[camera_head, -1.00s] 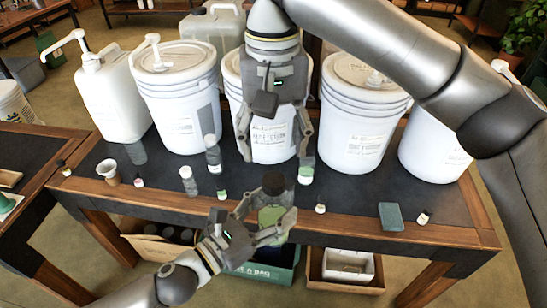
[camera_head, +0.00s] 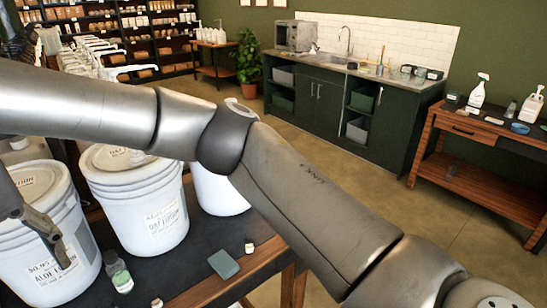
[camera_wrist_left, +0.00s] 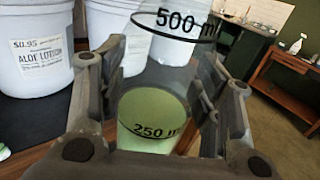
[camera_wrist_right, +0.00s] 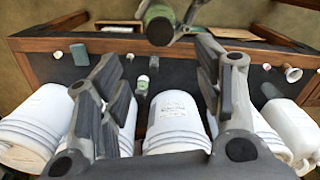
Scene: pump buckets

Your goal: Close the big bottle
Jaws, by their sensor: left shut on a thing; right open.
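The big bottle is clear with green liquid and 250 ml and 500 ml marks; it shows in the left wrist view (camera_wrist_left: 152,110). My left gripper (camera_wrist_left: 158,78) is shut around it. Its top is outside that view. In the right wrist view the green bottle (camera_wrist_right: 157,10) is at the top edge, with a dark round cap (camera_wrist_right: 160,30) at its end; I cannot tell how tightly the cap sits. My right gripper (camera_wrist_right: 160,85) is open and empty, apart from the bottle.
White lotion buckets (camera_head: 135,205) stand along the dark table (camera_head: 190,262). A small bottle (camera_head: 119,277), a green block (camera_head: 223,264) and a vial (camera_head: 249,246) are on its front part. A green cabinet (camera_head: 325,110) and a wooden side table (camera_head: 480,180) stand beyond open floor.

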